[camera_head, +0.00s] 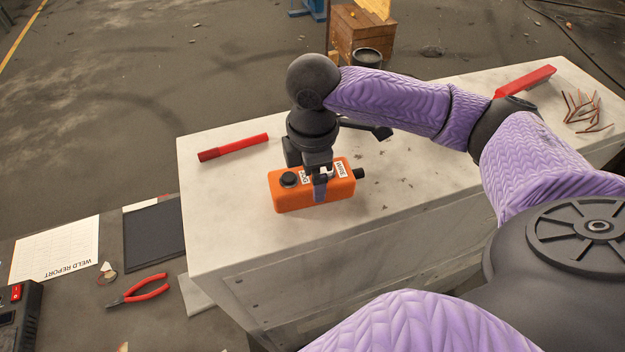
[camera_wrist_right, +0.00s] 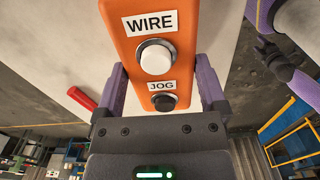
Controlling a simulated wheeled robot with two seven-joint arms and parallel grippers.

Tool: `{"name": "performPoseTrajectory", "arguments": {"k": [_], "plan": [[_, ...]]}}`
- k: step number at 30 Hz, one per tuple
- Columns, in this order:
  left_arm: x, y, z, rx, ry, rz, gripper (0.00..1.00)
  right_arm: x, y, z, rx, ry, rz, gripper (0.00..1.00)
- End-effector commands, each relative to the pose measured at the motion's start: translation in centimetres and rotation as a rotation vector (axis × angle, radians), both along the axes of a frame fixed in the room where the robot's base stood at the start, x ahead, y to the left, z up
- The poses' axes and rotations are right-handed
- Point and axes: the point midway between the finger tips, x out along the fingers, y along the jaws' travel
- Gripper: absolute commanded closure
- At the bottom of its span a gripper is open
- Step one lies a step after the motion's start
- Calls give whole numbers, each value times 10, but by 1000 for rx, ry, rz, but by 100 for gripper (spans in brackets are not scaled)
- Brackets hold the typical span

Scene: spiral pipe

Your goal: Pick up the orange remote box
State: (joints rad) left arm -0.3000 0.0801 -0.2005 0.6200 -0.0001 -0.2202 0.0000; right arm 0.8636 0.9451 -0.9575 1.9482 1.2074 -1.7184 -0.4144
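The orange remote box (camera_head: 285,198) lies on the pale table near its front left part, with a dark round knob on top and a dark connector at its right end. My right gripper (camera_head: 320,186) points down over its middle, with a finger against its near side. In the right wrist view, the box (camera_wrist_right: 183,20) shows WIRE and JOG labels with a white and a black button. The right gripper's fingers (camera_wrist_right: 163,88) flank its two sides. Whether both fingers press on it cannot be told. My left gripper is not in view.
The pale table (camera_head: 235,230) also holds a red bar (camera_head: 233,147) at left, another red piece (camera_head: 525,81) and thin rods (camera_head: 585,112) at far right. Red pliers (camera_head: 142,290), a dark tablet (camera_head: 153,235) and a weld report sheet (camera_head: 55,248) lie on a lower surface at left.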

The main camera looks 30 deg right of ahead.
Motion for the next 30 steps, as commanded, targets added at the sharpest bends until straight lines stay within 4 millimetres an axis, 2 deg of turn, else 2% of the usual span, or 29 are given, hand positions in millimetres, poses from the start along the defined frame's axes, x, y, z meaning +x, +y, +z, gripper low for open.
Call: {"name": "performPoseTrajectory", "arguments": {"k": [1, 9, 10, 17, 21, 24, 30], "plan": [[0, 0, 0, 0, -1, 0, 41, 0, 0, 0, 0, 0, 0, 34], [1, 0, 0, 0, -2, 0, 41, 0, 0, 0, 0, -1, 0, 91], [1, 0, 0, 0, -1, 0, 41, 0, 0, 1, 0, -2, 0, 95], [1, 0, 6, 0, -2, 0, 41, 0, 0, 6, 1, -1, 0, 95], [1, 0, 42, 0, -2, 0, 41, 0, 0, 37, 0, -1, 0, 95], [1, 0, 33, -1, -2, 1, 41, 1, 0, 55, 2, -8, 0, 95], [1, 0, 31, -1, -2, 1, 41, 1, 1, 94, 2, -4, -1, 95]]}}
